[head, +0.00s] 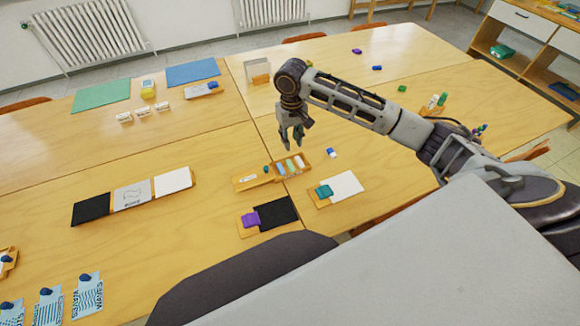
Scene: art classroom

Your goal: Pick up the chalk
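A small open wooden box (306,168) on the table holds several short pastel sticks, which look like the chalk (290,165). Its lid or a second tray part (252,179) adjoins it on the left, with a pale label on it. My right gripper (291,146) hangs pointing down just above and behind the box. Its fingers are apart with nothing seen between them. Exact height above the chalk is hard to judge. My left gripper is out of view.
A blue-and-white eraser-like block (331,153) lies right of the box. In front are a white card with a teal item (325,191) and a black card with a purple item (250,219). A card holder (258,73) stands behind.

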